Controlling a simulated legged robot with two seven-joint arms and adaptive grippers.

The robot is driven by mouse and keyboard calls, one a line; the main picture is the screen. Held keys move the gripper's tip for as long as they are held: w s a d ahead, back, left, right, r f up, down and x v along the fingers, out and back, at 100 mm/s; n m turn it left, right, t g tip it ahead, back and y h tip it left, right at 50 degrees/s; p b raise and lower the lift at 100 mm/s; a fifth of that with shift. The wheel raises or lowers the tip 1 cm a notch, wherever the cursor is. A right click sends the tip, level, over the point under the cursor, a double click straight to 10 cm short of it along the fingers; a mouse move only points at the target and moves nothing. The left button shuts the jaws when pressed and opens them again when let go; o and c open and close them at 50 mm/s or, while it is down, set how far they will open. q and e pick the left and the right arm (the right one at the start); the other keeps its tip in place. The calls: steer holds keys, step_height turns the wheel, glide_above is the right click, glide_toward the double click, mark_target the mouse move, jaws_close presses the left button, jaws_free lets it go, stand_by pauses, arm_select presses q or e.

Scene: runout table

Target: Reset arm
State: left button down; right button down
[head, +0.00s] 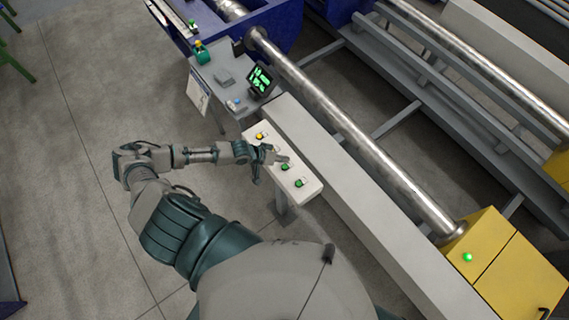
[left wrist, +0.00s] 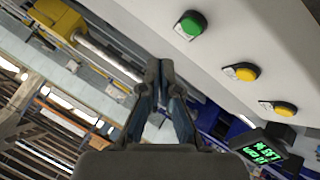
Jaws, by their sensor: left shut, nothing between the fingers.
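A light control box (head: 312,190) on a post carries yellow and green push buttons. In the head view a yellow button (head: 260,136) is at its upper end and two green buttons (head: 285,167) are lower down. My left gripper (head: 279,158) is over the box, partly covering the row between the yellow and green buttons. In the left wrist view my left gripper (left wrist: 160,70) has its fingertips together and empty. A green button (left wrist: 190,25) and two yellow buttons (left wrist: 240,72) show beyond it to the right. I cannot tell whether the fingers touch the box. My right gripper is out of view.
A small screen with green display (head: 260,80) stands on a grey side table (head: 222,72) beyond the box. A long pale beam (head: 350,200) and a metal bar (head: 350,130) run behind it. A yellow cabinet (head: 510,265) is at the lower right. Open floor (head: 90,130) lies left.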

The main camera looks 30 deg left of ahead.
arm_select(q)
step_height(320, 180, up, 2)
steer(key=shift+r+p, duration=0.1)
steer(key=shift+p, duration=0.3)
